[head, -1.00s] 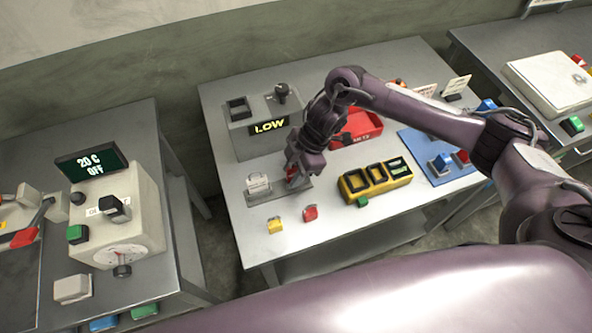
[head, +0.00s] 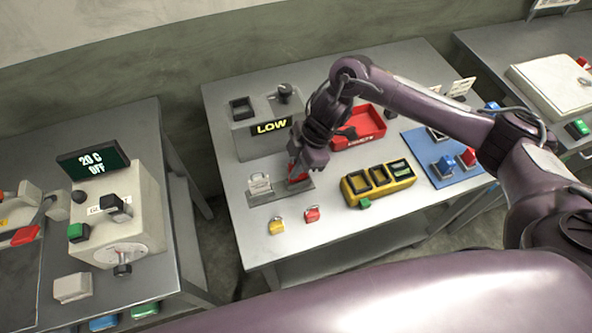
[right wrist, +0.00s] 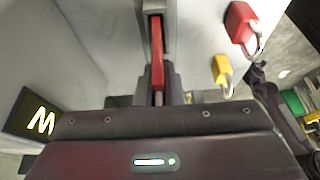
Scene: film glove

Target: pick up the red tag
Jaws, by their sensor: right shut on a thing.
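My right gripper (head: 300,172) is over the grey base plate (head: 264,197) on the middle table. It is shut on a red bar-like handle (right wrist: 157,50), which also shows under the fingers in the head view (head: 299,180). In the right wrist view the bar runs along a slot in a grey plate, between the fingers (right wrist: 158,88). A small red padlock-shaped piece (head: 312,214) lies on the table in front of the plate; it also shows in the right wrist view (right wrist: 240,22). I cannot tell which red piece is the tag. My left gripper is not in view.
A yellow padlock-shaped piece (head: 276,226) lies beside the red one. A grey box with a LOW display (head: 250,142) stands behind the gripper. A red tray (head: 372,125), a yellow block with slots (head: 355,198) and a blue mat (head: 418,145) are to the right. The front table edge is clear.

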